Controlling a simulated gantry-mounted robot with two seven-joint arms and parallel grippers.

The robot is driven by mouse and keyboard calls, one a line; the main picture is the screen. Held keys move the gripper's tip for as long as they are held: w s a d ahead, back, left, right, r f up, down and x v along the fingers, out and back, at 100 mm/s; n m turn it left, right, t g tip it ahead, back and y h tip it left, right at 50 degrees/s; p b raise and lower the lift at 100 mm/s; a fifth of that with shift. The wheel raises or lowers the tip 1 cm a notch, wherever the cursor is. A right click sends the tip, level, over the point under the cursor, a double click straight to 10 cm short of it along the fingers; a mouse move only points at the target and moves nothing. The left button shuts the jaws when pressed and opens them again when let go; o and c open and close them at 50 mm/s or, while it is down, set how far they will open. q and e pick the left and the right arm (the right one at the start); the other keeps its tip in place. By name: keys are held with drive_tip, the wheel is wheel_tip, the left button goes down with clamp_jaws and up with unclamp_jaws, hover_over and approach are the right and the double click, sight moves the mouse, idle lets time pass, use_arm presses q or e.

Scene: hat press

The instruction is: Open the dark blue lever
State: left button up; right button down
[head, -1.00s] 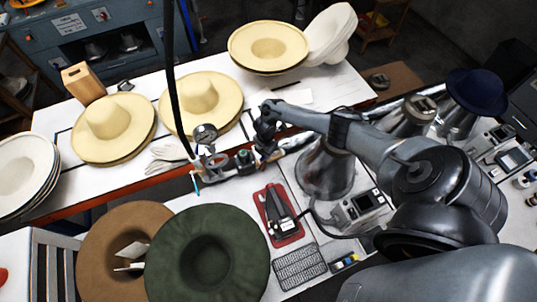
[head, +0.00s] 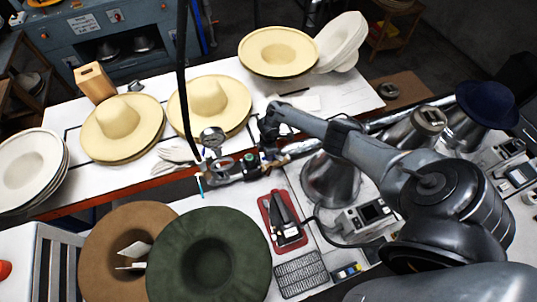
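A metal pipe assembly (head: 222,176) with a round gauge (head: 212,138) runs along the front edge of the long white table. A small green fitting (head: 250,158) sits on it. I cannot clearly pick out a dark blue lever; it may be small or hidden behind my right gripper. My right arm reaches in from the right, and its dark gripper (head: 268,135) is at the pipe, just right of the green fitting. Its fingers are too small and dark to tell whether they are open or touching anything. My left gripper is not in view.
Straw hats (head: 212,103) and white gloves (head: 176,156) lie on the table behind the pipe. Brown (head: 105,245) and green (head: 250,265) hats lie in front. A metal cone (head: 330,182), a red tray (head: 291,236) and a blue hat (head: 484,98) are nearby.

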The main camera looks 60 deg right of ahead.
drive_tip(key=c, duration=1)
unclamp_jaws()
drive_tip(key=shift+c, duration=0.2)
drive_tip(key=shift+r, duration=0.1)
wheel_tip(320, 180, up, 11)
drive_tip(key=p, duration=0.2)
